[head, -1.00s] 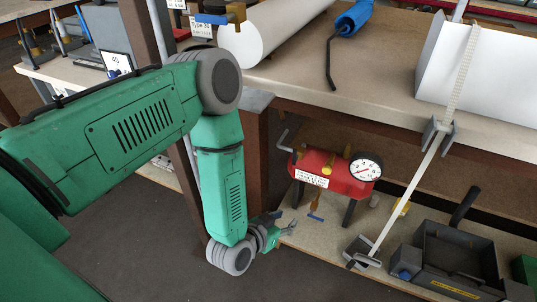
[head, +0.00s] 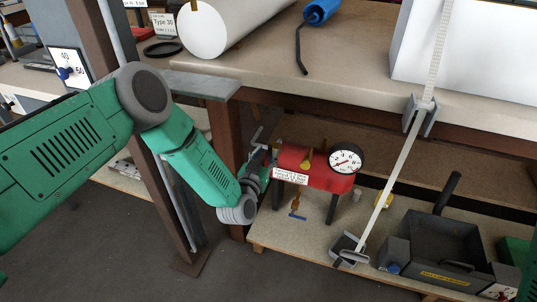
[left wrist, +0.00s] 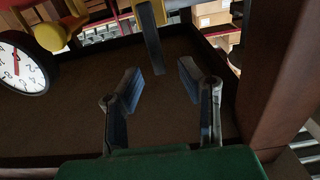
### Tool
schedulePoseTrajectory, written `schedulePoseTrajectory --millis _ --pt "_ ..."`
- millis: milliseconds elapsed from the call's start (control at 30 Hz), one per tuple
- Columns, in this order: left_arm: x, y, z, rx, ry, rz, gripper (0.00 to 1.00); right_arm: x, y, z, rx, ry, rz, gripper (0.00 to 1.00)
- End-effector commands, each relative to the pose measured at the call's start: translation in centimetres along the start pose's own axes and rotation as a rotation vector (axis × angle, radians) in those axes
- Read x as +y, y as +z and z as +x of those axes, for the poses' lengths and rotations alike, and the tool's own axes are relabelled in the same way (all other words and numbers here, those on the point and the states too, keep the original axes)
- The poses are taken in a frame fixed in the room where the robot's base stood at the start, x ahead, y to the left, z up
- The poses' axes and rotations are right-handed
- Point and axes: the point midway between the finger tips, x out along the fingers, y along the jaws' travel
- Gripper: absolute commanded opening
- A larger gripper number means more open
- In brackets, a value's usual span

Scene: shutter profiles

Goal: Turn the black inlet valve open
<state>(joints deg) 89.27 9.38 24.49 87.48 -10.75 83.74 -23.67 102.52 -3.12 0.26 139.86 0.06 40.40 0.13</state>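A red tank (head: 318,178) with a round white gauge (head: 345,158) stands on the lower shelf. My left gripper (head: 258,147) is at the tank's left end; whether it touches anything there is hidden. In the left wrist view its two fingers (left wrist: 158,72) are apart with nothing between them. A dark grey bar (left wrist: 150,35), perhaps the inlet valve's lever, hangs just beyond the fingertips, apart from them. The gauge (left wrist: 22,63) and a yellow fitting (left wrist: 50,36) lie to its left. I cannot make out the black valve for sure in the head view. My right gripper is out of view.
A slanted pale bar (head: 395,175) and a dark grey tray (head: 440,245) are to the right. The bench edge (head: 330,108) overhangs the shelf, and a brown post (head: 226,150) stands behind my left arm.

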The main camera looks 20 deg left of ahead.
Motion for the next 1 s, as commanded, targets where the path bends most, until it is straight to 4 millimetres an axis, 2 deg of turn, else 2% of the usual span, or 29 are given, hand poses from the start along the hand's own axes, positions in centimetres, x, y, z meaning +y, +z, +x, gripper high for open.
schedulePoseTrajectory --millis 200,500,600,1000 --pt "0.0 0.0 1.8 0.000 0.000 -0.001 0.33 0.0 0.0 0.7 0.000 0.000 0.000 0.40" --pt "0.0 -0.1 2.0 0.000 0.000 -0.001 0.33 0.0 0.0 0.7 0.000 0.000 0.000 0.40" --pt "0.0 -0.1 2.0 0.000 0.000 -0.001 0.00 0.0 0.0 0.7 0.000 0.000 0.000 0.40" --pt "-0.1 0.0 1.9 -0.001 0.000 -0.030 0.00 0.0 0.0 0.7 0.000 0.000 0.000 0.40"
